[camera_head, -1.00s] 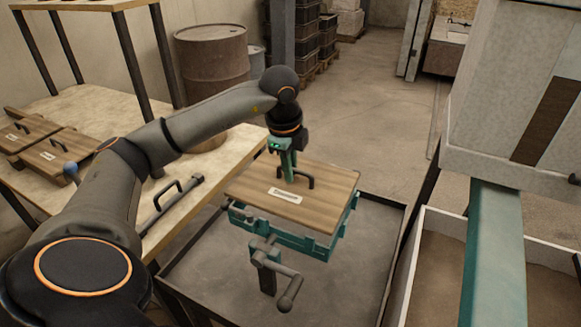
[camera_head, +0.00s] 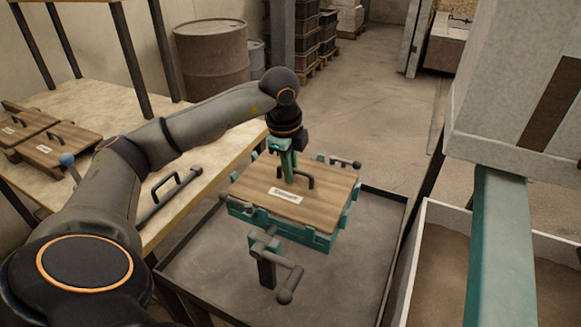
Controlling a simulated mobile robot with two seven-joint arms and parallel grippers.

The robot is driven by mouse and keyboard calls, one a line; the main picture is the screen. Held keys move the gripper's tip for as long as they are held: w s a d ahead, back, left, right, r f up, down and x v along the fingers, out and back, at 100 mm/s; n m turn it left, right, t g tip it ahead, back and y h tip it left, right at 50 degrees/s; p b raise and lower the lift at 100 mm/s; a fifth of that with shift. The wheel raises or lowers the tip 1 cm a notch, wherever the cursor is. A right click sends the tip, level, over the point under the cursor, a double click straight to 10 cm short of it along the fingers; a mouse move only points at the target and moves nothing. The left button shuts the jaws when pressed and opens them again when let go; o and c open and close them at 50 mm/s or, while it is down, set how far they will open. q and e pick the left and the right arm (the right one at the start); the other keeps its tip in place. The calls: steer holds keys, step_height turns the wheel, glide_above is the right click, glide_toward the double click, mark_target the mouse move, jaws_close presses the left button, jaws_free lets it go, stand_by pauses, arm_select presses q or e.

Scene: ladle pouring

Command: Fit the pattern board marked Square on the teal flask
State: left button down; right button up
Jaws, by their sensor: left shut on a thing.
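My left gripper (camera_head: 288,172) is shut on the black handle (camera_head: 300,180) of a wooden pattern board (camera_head: 320,195). The board is level and its pale label (camera_head: 286,195) is too small to read. It lies over the teal flask (camera_head: 290,232), whose wall and lugs show around the board's edges. The board appears to be down on the flask or very close above it; I cannot tell if it is fully seated. The inside of the flask is hidden. My right gripper is not in view.
Two more wooden boards (camera_head: 60,145) lie on the bench at left, beside a dark clamp bar (camera_head: 172,195). The flask's stand with a crank (camera_head: 275,265) is in a grey tray (camera_head: 345,255). A teal beam (camera_head: 497,250) and a sand-filled bin (camera_head: 425,245) are at right.

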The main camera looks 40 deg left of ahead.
arm_select(q)
steer(key=shift+f+b, duration=0.35)
steer(key=shift+f, duration=0.1)
steer(key=shift+c, duration=1.2)
jaws_free()
steer(key=shift+f, duration=0.1)
step_height(320, 180, up, 6)
steer(key=p, duration=0.5)
